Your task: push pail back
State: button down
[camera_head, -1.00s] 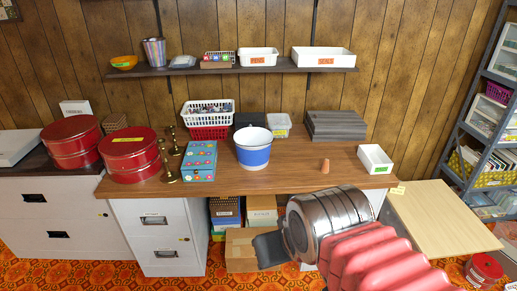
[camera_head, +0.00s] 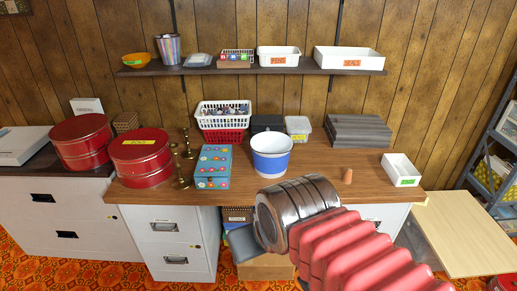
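A pail (camera_head: 271,161), blue with a white band at the rim, stands upright on the wooden desk (camera_head: 330,168), near its front middle. My gripper (camera_head: 243,244) is in front of the desk's front edge, to the lower left of the pail in the picture. It looks apart from the pail. I see only a dark grey finger plate edge-on, so its opening does not show. My metal wrist and red ribbed arm come in from the lower right.
A blue flowered box (camera_head: 213,166) and brass candlesticks (camera_head: 180,165) stand left of the pail. Behind it are stacked baskets (camera_head: 223,119), a dark box (camera_head: 267,124) and a clear tub (camera_head: 298,127). Right are a terracotta cone (camera_head: 347,176) and white tray (camera_head: 401,170).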

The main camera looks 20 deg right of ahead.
aim_at(270, 166)
jog(key=u, duration=0.2)
jog(key=i, duration=1.35)
jog(key=z, duration=0.45)
